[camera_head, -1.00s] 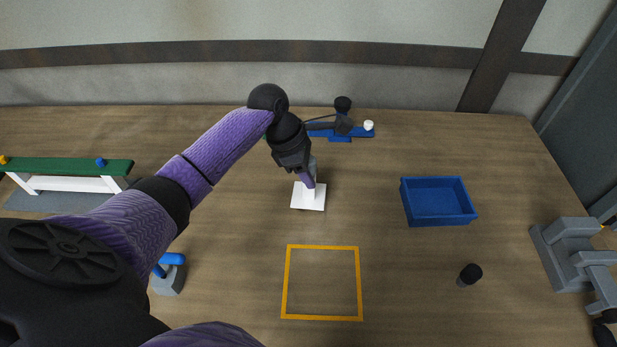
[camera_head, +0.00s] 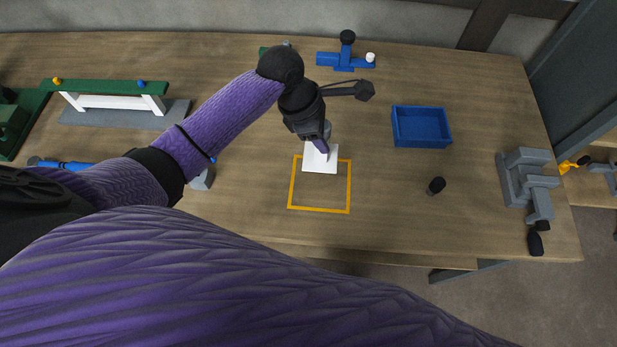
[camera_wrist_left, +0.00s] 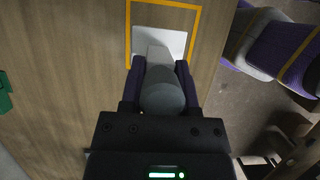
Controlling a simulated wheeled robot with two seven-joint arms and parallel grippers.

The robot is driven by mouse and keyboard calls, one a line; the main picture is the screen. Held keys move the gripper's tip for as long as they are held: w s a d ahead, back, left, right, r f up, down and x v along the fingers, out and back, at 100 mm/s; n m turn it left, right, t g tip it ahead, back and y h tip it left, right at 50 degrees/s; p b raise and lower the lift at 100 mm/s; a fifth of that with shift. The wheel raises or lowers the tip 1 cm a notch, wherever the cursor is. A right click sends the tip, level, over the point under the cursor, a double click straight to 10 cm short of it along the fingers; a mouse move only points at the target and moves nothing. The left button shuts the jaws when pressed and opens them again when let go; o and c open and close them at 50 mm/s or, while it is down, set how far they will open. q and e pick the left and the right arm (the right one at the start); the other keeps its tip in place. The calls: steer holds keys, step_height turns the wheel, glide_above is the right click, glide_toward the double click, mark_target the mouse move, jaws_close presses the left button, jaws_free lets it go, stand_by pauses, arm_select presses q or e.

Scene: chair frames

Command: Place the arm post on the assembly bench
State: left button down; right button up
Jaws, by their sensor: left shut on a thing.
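The arm post (camera_head: 320,159) is a pale piece with a flat white plate at its lower end. My left gripper (camera_head: 320,142) is shut on it from above. In the left wrist view the white plate (camera_wrist_left: 174,42) shows beyond the fingers of the left gripper (camera_wrist_left: 161,80), with a grey rounded part between them. The plate overlaps the far part of the orange outline (camera_head: 291,184) on the assembly bench (camera_head: 240,215). I cannot tell whether the plate touches the bench. My right gripper is not in view.
A grey vise (camera_head: 527,180) is near the right edge. A green-and-white frame (camera_head: 112,90) stands at left, and a blue fixture (camera_head: 345,60) behind. Bench inside the outline's near part is clear.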

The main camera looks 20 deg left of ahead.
mark_target(317, 160)
arm_select(q)
steer(key=shift+s+d, duration=0.3)
steer(key=shift+s, duration=0.05)
step_height(317, 160, down, 10)
steer(key=b, duration=0.5)
steer(key=shift+f, duration=0.2)
steer(key=shift+r, duration=0.2)
steer(key=shift+f, duration=0.1)
steer(key=shift+c, duration=1.7)
jaws_free()
steer(key=p+v, duration=0.5)
steer(key=v, duration=0.7)
steer(key=shift+p, duration=0.3)
